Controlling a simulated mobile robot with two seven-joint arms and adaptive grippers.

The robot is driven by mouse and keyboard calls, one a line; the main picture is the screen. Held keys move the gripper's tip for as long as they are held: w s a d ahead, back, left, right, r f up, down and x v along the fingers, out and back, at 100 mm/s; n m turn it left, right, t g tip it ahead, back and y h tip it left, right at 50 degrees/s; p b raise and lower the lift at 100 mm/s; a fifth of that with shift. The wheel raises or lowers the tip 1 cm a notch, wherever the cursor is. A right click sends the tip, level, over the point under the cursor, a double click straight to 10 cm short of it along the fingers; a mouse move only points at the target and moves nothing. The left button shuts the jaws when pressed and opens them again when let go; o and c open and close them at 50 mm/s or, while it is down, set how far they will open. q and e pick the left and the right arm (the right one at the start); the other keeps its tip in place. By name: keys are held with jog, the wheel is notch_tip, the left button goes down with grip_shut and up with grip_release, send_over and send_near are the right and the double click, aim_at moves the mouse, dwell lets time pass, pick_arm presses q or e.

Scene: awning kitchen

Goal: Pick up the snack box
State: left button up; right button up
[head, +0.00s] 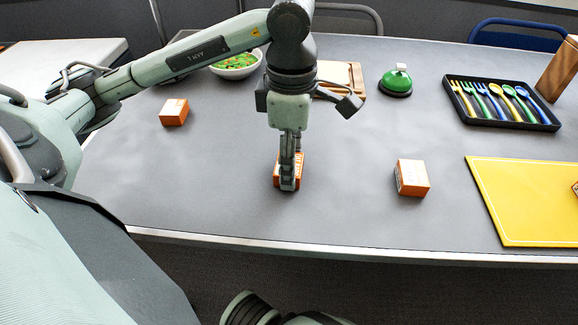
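One box (302,172) is at the middle, directly at my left gripper (288,184), which points straight down. A finger covers the middle of this box, and orange shows on both sides of it. The far finger is hidden, so I cannot tell whether the gripper is closed on the box. Another box (174,112) stands at the left, and a third box (412,178) at the right. My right gripper is out of view.
A white bowl of green food (236,68), a wooden board (345,75) and a green bell (397,80) are at the back. A black cutlery tray (505,118) and a yellow cutting board (530,200) are at the right. The front middle of the table is clear.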

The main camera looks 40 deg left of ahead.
pick_arm(q)
jog(key=shift+c, duration=1)
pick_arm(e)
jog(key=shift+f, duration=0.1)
pick_arm(q)
jog(key=shift+r, duration=0.15)
jog(key=shift+r, duration=0.35)
notch_tip(320, 180, up, 8)
jog(key=shift+f+p, duration=0.1)
jog(key=shift+p, duration=0.85)
jog(key=shift+r, duration=0.65)
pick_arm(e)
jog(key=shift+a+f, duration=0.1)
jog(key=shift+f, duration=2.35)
